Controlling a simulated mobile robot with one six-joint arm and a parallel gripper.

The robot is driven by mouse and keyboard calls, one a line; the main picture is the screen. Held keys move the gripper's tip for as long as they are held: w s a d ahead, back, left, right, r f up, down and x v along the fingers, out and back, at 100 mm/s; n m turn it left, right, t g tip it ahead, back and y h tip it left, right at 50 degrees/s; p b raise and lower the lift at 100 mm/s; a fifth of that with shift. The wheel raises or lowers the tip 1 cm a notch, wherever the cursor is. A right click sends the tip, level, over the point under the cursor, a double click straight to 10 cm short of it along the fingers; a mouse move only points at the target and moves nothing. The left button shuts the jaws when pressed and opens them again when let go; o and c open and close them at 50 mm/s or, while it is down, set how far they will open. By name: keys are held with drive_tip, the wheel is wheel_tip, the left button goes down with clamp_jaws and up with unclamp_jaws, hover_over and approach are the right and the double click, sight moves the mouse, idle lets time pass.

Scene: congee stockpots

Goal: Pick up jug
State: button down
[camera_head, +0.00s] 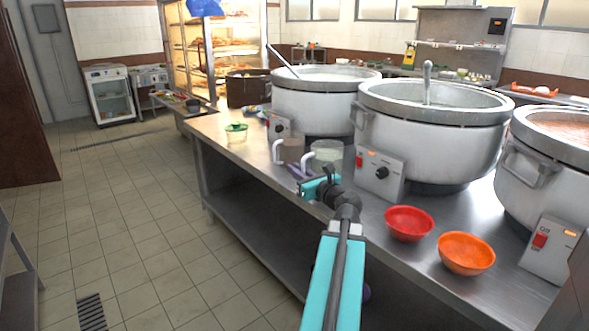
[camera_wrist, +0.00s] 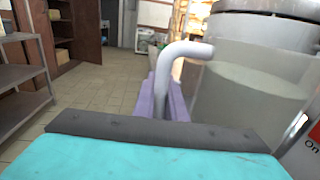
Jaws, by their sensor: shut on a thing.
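A pale jug with a greenish-grey body (camera_head: 328,153) and a white handle is at the counter's front edge, before the middle pot. In the wrist view its body (camera_wrist: 250,97) fills the right side and its handle (camera_wrist: 185,52) curves down between my fingers. My gripper (camera_head: 298,171), with purple fingers, is shut on that handle; the fingers also show in the wrist view (camera_wrist: 165,100). The jug looks upright. I cannot tell whether its base touches the counter. A second, brownish jug (camera_head: 291,149) with a white handle stands close behind, to the left.
Large steel pots (camera_head: 430,140) with control boxes line the steel counter (camera_head: 385,262). A red bowl (camera_head: 409,223) and an orange bowl (camera_head: 466,254) sit to the right of my arm. A small green-rimmed container (camera_head: 236,133) is at the left.

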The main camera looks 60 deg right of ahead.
drive_tip(key=shift+s+a+b, duration=0.4)
drive_tip(key=shift+s+b, duration=0.1)
drive_tip(key=shift+b, duration=0.2)
drive_tip(key=shift+s+a+r+b, duration=0.25)
drive_tip(key=shift+s+a+b, duration=0.55)
drive_tip(key=shift+b, duration=1.45)
drive_tip(key=shift+w, duration=0.1)
